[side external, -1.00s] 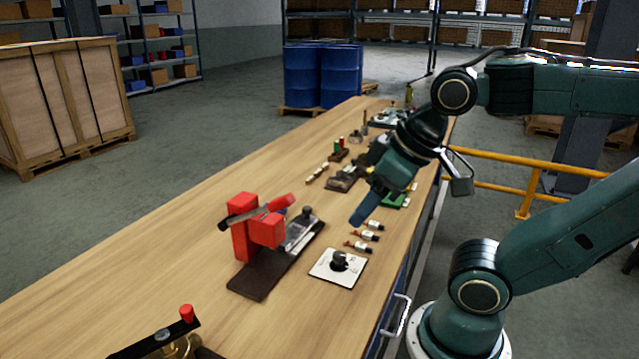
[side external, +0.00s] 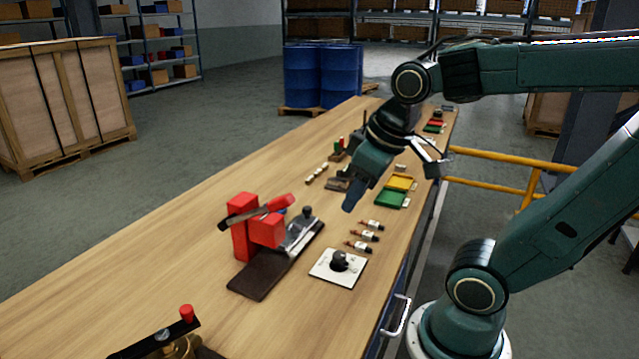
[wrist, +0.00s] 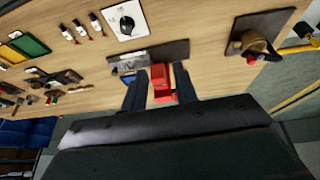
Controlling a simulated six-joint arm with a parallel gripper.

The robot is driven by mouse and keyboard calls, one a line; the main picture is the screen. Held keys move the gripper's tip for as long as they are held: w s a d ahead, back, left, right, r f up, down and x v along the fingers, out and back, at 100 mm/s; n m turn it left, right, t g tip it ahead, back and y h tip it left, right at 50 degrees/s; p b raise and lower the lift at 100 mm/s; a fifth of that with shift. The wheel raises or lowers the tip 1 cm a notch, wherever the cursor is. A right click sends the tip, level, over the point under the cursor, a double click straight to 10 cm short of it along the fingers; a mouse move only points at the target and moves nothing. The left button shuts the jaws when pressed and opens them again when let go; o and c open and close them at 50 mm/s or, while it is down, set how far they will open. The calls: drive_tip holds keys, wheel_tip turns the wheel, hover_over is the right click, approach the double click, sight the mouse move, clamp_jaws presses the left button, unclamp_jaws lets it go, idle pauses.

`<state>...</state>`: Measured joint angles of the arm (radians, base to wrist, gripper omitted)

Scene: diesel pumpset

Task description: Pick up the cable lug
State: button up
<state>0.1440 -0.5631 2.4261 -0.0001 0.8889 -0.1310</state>
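Several small lug-like pieces with dark red and pale parts lie in a short row on the bench; one (side external: 365,236) is in the middle of that row in the side view, and it also shows in the wrist view (wrist: 81,29). They are too small to be sure which is the cable lug. My gripper (side external: 348,209) points down above the bench, left of and slightly beyond the row. In the wrist view my gripper's fingers (wrist: 161,76) are apart, with nothing held between them; a red block of the lever device shows beyond the gap.
The red lever device (side external: 243,228) stands on a dark base left of the row. A white plate with a black knob (side external: 338,265) lies nearer. Green (side external: 390,199) and yellow (side external: 400,183) trays lie beyond. A brass fitting (side external: 180,348) is at the near end. The bench's left side is clear.

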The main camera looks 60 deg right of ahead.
drive_tip(key=w+d+f+g, duration=0.3)
drive_tip(key=w+d+f, duration=0.15)
drive_tip(key=d, duration=0.45)
drive_tip(key=g, duration=0.1)
hover_over(359, 245)
wheel_tip(359, 245, down, 6)
drive_tip(key=shift+f+y, duration=0.15)
drive_tip(key=shift+y, duration=0.15)
drive_tip(key=shift+a+f, duration=0.1)
wheel_tip(359, 245, down, 8)
drive_tip(key=shift+f, duration=0.15)
drive_tip(key=shift+f, duration=0.15)
drive_tip(key=shift+f, duration=2.45)
